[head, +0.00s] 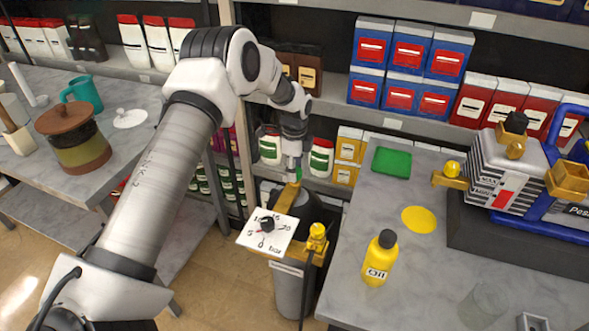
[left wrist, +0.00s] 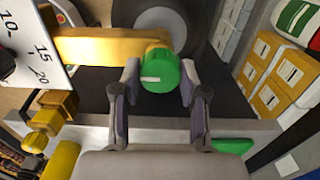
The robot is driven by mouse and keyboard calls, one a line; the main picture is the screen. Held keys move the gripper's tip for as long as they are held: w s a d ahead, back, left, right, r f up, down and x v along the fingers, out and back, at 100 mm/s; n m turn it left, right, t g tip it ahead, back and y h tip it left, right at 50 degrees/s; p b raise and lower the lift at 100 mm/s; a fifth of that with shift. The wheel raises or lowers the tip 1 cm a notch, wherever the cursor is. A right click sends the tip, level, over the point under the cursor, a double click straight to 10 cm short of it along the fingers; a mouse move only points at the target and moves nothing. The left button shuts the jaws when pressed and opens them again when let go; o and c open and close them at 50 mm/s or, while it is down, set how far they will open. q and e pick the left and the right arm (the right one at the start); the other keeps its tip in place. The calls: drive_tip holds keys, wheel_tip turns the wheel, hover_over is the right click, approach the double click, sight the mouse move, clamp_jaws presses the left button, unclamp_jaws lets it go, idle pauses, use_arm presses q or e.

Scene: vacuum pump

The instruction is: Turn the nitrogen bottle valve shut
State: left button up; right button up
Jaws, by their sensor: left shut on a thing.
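The nitrogen bottle (head: 290,290) is a grey cylinder standing in the gap between the two benches. Its valve is a round green knob (left wrist: 160,72) with a white mark, at the end of a brass-yellow arm (left wrist: 95,50). My left gripper (left wrist: 159,84) has one finger on each side of the knob and is shut on it. In the head view my left gripper (head: 292,172) reaches down to the valve, and the knob is mostly hidden there. A white dial plate (head: 267,231) marked in bar is in front of the valve. My right gripper is out of view.
The right bench (head: 345,290) holds a yellow oil bottle (head: 380,258), a green pad (head: 391,162) and a pump (head: 505,175). A yellow fitting (head: 317,236) with a black hose stands beside the dial plate. Stocked shelves are behind the nitrogen bottle.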

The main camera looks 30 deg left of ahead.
use_arm(q)
drive_tip(key=shift+f+m, duration=0.1)
drive_tip(key=shift+m, duration=0.2)
drive_tip(key=o, duration=1.1)
drive_tip(key=shift+o, duration=0.2)
wheel_tip(320, 180, up, 12)
